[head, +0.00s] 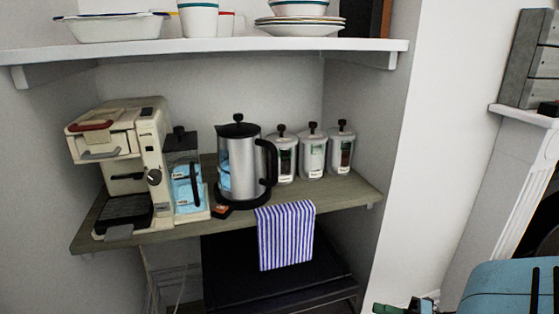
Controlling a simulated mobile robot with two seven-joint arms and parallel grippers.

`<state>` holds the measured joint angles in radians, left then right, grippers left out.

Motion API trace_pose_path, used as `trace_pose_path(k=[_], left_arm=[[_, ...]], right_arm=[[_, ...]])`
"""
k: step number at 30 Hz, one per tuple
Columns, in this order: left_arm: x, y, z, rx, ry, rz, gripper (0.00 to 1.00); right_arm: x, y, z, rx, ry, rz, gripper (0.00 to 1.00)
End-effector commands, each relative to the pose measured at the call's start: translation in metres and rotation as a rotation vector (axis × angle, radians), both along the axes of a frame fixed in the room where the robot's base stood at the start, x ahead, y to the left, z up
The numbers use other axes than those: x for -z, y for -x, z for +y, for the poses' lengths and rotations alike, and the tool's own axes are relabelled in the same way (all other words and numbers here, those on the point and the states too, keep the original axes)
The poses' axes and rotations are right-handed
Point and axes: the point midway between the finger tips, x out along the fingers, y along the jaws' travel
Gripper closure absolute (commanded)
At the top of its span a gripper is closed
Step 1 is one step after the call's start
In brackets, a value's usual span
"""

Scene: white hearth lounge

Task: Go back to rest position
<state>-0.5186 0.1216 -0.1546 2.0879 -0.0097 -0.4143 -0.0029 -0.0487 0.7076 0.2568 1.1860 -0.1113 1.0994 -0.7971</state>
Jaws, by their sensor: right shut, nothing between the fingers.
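My right gripper (392,308) shows only in part at the bottom edge of the head view, right of the shelf alcove. It is shut and empty, apart from everything on the shelf. My blue right arm fills the bottom right corner. My left gripper is out of view.
A wooden shelf (235,223) holds a coffee machine (150,150), a kettle (238,160) and three canisters (312,155). A striped towel (285,237) hangs over its front edge. An upper white shelf (230,46) holds dishes. A white mantel (522,115) juts out at right.

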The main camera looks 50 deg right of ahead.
Motion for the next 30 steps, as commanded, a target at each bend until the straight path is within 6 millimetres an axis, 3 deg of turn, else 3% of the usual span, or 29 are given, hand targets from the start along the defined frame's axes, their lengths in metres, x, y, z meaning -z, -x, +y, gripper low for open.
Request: trace_pose_path(k=[7, 11, 16, 20, 24, 30], left_arm=[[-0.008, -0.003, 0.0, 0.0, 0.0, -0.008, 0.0], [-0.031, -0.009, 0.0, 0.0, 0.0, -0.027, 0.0], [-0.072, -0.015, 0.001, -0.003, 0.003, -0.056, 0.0], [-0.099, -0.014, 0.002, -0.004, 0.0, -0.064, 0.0], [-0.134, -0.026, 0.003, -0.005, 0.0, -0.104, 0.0], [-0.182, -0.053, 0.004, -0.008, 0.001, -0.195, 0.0]], right_arm=[[0.003, 0.004, 0.011, 0.021, -0.043, 0.041, 1.0], [0.012, 0.018, 0.045, 0.093, -0.181, 0.17, 1.0], [0.02, 0.048, 0.115, 0.252, -0.456, 0.417, 1.0], [0.011, 0.072, 0.175, 0.38, -0.673, 0.593, 1.0], [-0.017, 0.093, 0.241, 0.515, -0.907, 0.76, 1.0], [-0.068, 0.11, 0.316, 0.66, -1.18, 0.929, 1.0]])
